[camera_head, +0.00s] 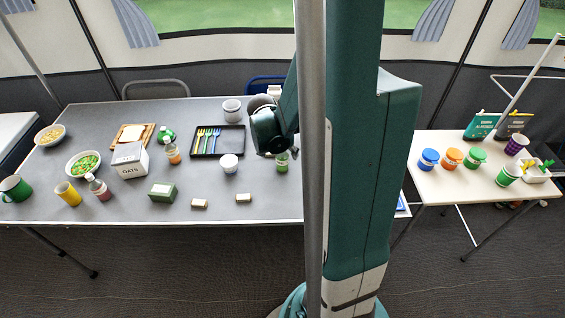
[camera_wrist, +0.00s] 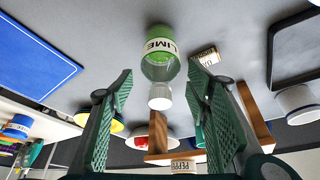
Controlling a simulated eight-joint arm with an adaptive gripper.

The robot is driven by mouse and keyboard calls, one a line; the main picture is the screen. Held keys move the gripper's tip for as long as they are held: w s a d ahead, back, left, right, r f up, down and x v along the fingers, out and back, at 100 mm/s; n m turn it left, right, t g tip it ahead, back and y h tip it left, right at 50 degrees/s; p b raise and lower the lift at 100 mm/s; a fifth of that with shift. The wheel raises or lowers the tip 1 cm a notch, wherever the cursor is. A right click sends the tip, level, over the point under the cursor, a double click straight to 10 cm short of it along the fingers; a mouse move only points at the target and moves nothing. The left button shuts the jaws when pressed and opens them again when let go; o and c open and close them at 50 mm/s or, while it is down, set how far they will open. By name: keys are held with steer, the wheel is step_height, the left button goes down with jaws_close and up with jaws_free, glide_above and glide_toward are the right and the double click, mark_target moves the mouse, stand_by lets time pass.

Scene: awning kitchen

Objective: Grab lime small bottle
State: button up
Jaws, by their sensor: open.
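The lime small bottle (camera_wrist: 160,50) has a green body, a white label reading LIME, a clear neck part and a white cap. It stands on the grey table (camera_head: 225,205), and in the head view the bottle (camera_head: 282,167) shows just left of my column. My gripper (camera_wrist: 160,80) is open and empty, with its two green fingers spread to either side of the bottle's line in the wrist view. The bottle appears beyond the fingertips, and I see no contact. In the head view the fingers are hidden by the arm's wrist.
A white-lidded jar (camera_head: 228,163) and a dark tray with cutlery (camera_head: 196,141) stand left of the bottle. A blue board (camera_wrist: 45,52) lies nearby in the wrist view. A green box (camera_head: 162,192) and small tan cylinders (camera_head: 243,198) lie along the front.

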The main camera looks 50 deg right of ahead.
steer(key=shift+b+x, duration=0.3)
steer(key=shift+x, duration=1)
steer(key=shift+c, duration=0.2)
steer(key=c, duration=1)
